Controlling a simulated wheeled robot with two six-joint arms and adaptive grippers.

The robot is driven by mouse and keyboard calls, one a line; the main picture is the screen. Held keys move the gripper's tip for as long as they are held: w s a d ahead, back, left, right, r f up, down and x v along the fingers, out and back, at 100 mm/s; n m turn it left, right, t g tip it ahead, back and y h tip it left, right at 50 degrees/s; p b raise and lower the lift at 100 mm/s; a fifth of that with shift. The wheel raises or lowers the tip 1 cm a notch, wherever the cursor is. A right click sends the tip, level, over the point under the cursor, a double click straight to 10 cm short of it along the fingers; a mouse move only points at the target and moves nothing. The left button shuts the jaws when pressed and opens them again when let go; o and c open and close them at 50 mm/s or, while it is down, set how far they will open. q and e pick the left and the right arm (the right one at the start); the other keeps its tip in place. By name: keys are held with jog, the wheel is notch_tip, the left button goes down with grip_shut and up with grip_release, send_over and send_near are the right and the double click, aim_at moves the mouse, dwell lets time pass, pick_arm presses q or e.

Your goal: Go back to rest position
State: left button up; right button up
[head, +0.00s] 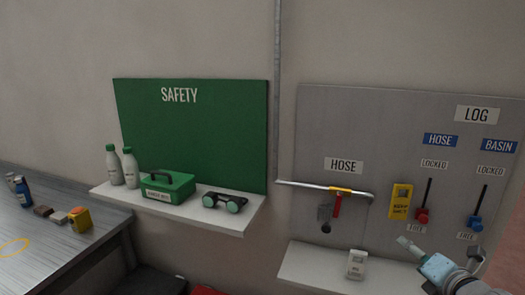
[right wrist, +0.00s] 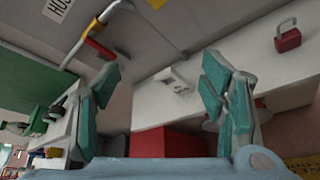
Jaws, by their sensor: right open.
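My right gripper (head: 424,256) shows at the lower right of the head view, in front of the grey board and near the right part of the white shelf below it. In the right wrist view my right gripper (right wrist: 160,84) has its two teal fingers spread wide apart, with nothing between them. A small white device (head: 356,264) stands on the shelf, left of the gripper and apart from it; it also shows beyond the fingers in the right wrist view (right wrist: 178,84). My left gripper is not in view.
The grey board (head: 312,115) carries a hose pipe with a red-handled valve (head: 337,205) and red (head: 422,216) and blue (head: 475,223) levers. A green box (head: 167,187) and goggles (head: 225,202) sit on the left shelf. A metal table (head: 60,262) stands at far left.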

jog(key=s+a+f+m+g, duration=0.35)
jog(key=s+f+m, duration=0.3)
jog(key=f, duration=0.25)
jog(key=s+a+f+m+g, duration=0.2)
jog(key=s+a+f+m, duration=0.2)
jog(key=s+f+m, duration=0.35)
jog(key=s+a+f+m+g, duration=0.2)
jog(key=s+f+m, duration=0.25)
jog(key=s, duration=0.35)
jog(key=s+a+f+m+g, duration=0.25)
jog(key=s+m, duration=0.35)
jog(key=s, duration=0.3)
jog(key=s+d+f+m+g+b, duration=0.1)
jog(key=s+f+b, duration=0.1)
jog(key=f, duration=1.2)
jog(key=s+d+f+m+g+b, duration=0.1)
jog(key=s+d+f+b, duration=0.1)
jog(key=f, duration=1.2)
jog(key=s+f+b, duration=0.2)
jog(key=s+f, duration=1)
jog(key=s, duration=0.1)
jog(key=shift+g, duration=0.4)
